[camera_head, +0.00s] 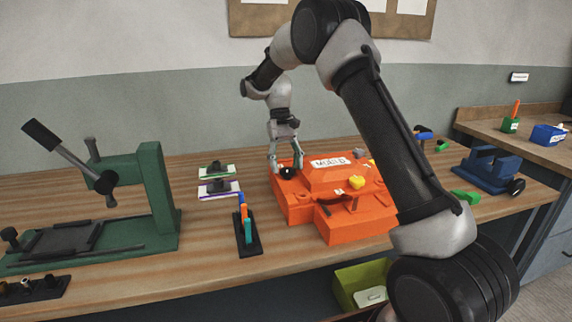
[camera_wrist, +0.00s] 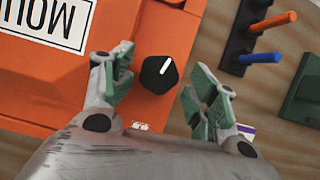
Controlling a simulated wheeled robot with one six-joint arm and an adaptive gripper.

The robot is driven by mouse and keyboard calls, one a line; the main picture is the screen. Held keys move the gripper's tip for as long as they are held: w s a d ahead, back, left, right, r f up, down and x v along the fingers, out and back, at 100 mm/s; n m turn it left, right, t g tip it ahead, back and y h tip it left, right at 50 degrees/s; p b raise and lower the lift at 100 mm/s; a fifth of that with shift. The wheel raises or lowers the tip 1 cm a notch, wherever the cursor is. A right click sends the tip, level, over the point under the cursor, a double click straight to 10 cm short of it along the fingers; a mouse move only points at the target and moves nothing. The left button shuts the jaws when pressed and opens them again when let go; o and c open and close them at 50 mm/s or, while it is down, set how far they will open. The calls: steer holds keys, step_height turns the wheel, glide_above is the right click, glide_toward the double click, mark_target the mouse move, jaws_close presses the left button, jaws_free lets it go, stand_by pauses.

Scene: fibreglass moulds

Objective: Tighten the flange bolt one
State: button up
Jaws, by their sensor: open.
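The orange mould (camera_head: 330,222) with a white label on top sits on the wooden bench. A black hexagonal bolt head (camera_wrist: 158,74) with a white line on it stands on the mould's flange, beside a small pale tag (camera_wrist: 139,126) too small to read. It also shows as a dark knob in the head view (camera_head: 287,173). My gripper (camera_head: 286,163) is pointing down at this corner of the mould. In the wrist view its open fingers (camera_wrist: 159,70) are on either side of the bolt head, with a gap visible on both sides.
A black rack (camera_head: 249,245) with coloured upright tools stands left of the mould. A green lever press (camera_head: 155,200) is farther left. A blue vise (camera_head: 488,172) stands right. A green bin (camera_head: 350,285) is below the bench's front edge.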

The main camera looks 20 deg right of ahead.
steer(key=shift+r, duration=0.1)
steer(key=v, duration=0.7)
steer(key=shift+w+r, duration=0.2)
steer(key=shift+r, duration=0.15)
